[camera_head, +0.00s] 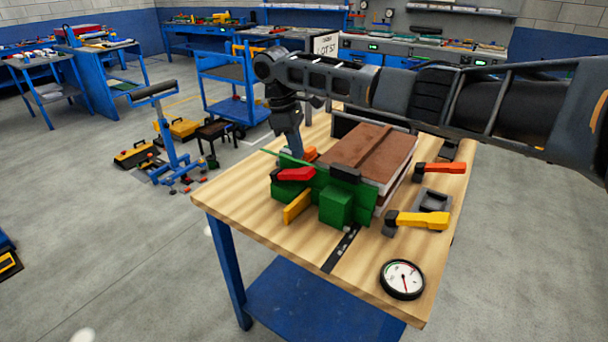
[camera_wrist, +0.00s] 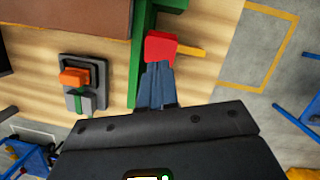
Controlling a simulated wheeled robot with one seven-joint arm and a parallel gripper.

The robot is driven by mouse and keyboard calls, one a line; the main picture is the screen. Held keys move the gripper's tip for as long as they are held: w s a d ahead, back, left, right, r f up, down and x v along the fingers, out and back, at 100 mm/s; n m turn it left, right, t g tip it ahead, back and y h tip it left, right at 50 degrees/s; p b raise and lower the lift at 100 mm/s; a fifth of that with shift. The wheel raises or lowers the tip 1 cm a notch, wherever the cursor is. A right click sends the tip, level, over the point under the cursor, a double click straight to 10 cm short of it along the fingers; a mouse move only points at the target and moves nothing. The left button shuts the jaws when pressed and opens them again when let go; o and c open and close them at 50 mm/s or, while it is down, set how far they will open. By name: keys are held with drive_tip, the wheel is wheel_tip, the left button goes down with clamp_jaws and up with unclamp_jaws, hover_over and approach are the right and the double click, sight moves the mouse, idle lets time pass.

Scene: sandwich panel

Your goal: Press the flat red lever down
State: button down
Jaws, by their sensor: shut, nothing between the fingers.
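The flat red lever (camera_head: 294,174) sticks out at the top left of the green panel (camera_head: 336,206) on the wooden table. In the wrist view the red lever (camera_wrist: 160,44) is just beyond my fingertips, and the green panel (camera_wrist: 136,60) runs beside it. My gripper (camera_head: 297,154) points down behind the panel's left end, close to the lever. In the wrist view my gripper (camera_wrist: 157,68) has its fingers together with nothing between them. The tips meet the lever's edge in the picture; I cannot tell whether they touch it.
A brown-topped block (camera_head: 365,150) lies behind the panel. A yellow lever (camera_head: 297,207) is below the red one. An orange switch (camera_wrist: 74,77) sits near my gripper. Another red-handled lever (camera_head: 440,168), a yellow-handled lever (camera_head: 422,220) and a gauge (camera_head: 402,280) are on the right.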

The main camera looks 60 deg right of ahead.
sight(300, 171)
drive_tip(key=shift+b+x, duration=1)
drive_tip(key=shift+x, duration=0.7)
drive_tip(key=shift+w+b+x, duration=0.2)
drive_tip(key=shift+b+x, duration=0.05)
drive_tip(key=shift+x, duration=0.75)
drive_tip(key=shift+w+b+x, duration=0.25)
drive_tip(key=shift+x, duration=0.75)
drive_tip(key=shift+a, duration=0.15)
drive_tip(key=shift+w+a+r+p, duration=0.1)
drive_tip(key=shift+w+a+r, duration=0.1)
drive_tip(key=shift+w, duration=0.3)
drive_tip(key=shift+w+a+r+p, duration=0.1)
drive_tip(key=shift+w+a+r, duration=0.1)
drive_tip(key=shift+w, duration=0.25)
drive_tip(key=shift+w+a+r+p, duration=0.1)
drive_tip(key=shift+w+a+r, duration=0.05)
drive_tip(key=shift+w, duration=0.35)
drive_tip(key=shift+r, duration=0.1)
drive_tip(key=b+v, duration=0.1)
drive_tip(key=v, duration=0.6)
drive_tip(key=shift+r, duration=0.3)
